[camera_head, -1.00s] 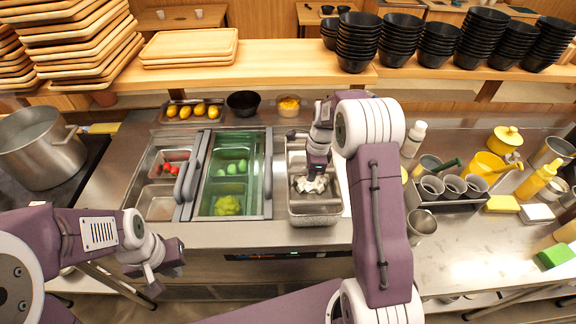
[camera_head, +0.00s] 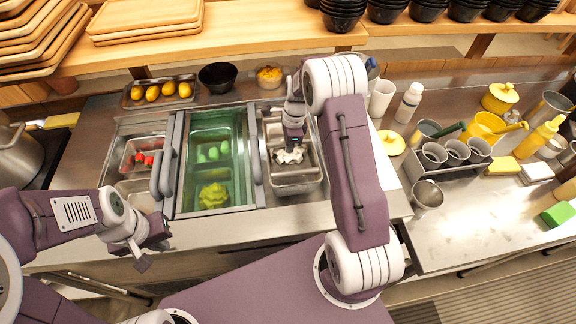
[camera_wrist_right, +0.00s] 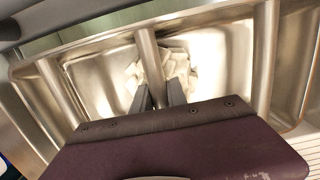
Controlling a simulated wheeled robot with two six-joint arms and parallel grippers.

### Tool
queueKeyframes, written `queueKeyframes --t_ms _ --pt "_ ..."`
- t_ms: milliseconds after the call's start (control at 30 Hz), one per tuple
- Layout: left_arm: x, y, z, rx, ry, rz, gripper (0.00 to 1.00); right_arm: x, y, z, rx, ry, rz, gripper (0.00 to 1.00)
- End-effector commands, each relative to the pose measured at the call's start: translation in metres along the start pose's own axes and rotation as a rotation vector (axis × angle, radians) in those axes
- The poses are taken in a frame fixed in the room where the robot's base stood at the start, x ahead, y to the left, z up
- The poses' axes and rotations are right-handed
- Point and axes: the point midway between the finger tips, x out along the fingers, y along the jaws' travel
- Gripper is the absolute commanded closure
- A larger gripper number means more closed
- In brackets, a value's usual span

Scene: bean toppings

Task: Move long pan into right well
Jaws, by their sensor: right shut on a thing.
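The long steel pan (camera_head: 298,187) with white pieces (camera_head: 289,156) in it is at the right well of the counter, right of the green-lined well (camera_head: 237,190). Whether it is fully seated is unclear. My right gripper (camera_head: 292,147) reaches down over it from above. In the right wrist view my right gripper (camera_wrist_right: 161,97) is shut on a narrow metal part of the pan, and white pieces (camera_wrist_right: 165,68) lie beside the fingers. My left gripper (camera_head: 150,243) is open and empty in front of the counter at the left, away from the pan.
A steel pan with red items (camera_head: 143,157) is at the left. A lemon tray (camera_head: 160,92), a black bowl (camera_head: 217,77) and a cup rack (camera_head: 452,160) surround the area. The right counter front is mostly clear.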

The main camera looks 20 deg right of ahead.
Motion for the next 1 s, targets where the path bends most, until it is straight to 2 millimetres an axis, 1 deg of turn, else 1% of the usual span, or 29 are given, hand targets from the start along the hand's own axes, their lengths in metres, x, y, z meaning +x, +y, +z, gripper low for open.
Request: queueKeyframes --t_ms 33,133,233,367,500,600,967,1000 --pt "-0.001 0.000 0.000 0.000 0.000 0.000 1.00 0.011 0.001 -0.001 0.001 0.000 0.004 1.00" --pt "-0.001 0.000 0.000 0.000 0.000 0.000 1.00 0.029 0.000 -0.004 -0.001 0.001 0.002 1.00" --pt "-0.001 0.000 0.000 0.000 0.000 0.000 1.00 0.038 -0.001 -0.005 -0.001 0.000 -0.001 1.00" --pt "-0.001 0.000 0.000 0.000 0.000 0.000 1.00 0.042 -0.001 -0.005 0.000 0.000 -0.002 1.00" --pt "-0.002 0.000 0.000 0.000 0.000 0.000 1.00 0.063 0.000 -0.008 0.000 0.000 0.001 1.00" --pt "-0.002 0.000 0.000 0.000 0.000 0.000 1.00 0.074 0.000 -0.009 -0.001 0.000 -0.001 1.00" --pt "-0.001 0.000 0.000 0.000 0.000 0.000 1.00 0.079 -0.001 -0.010 -0.001 0.000 -0.002 1.00" --pt "0.000 0.000 0.000 0.000 0.000 0.000 1.00 0.081 0.000 -0.010 -0.001 0.000 0.000 0.80"
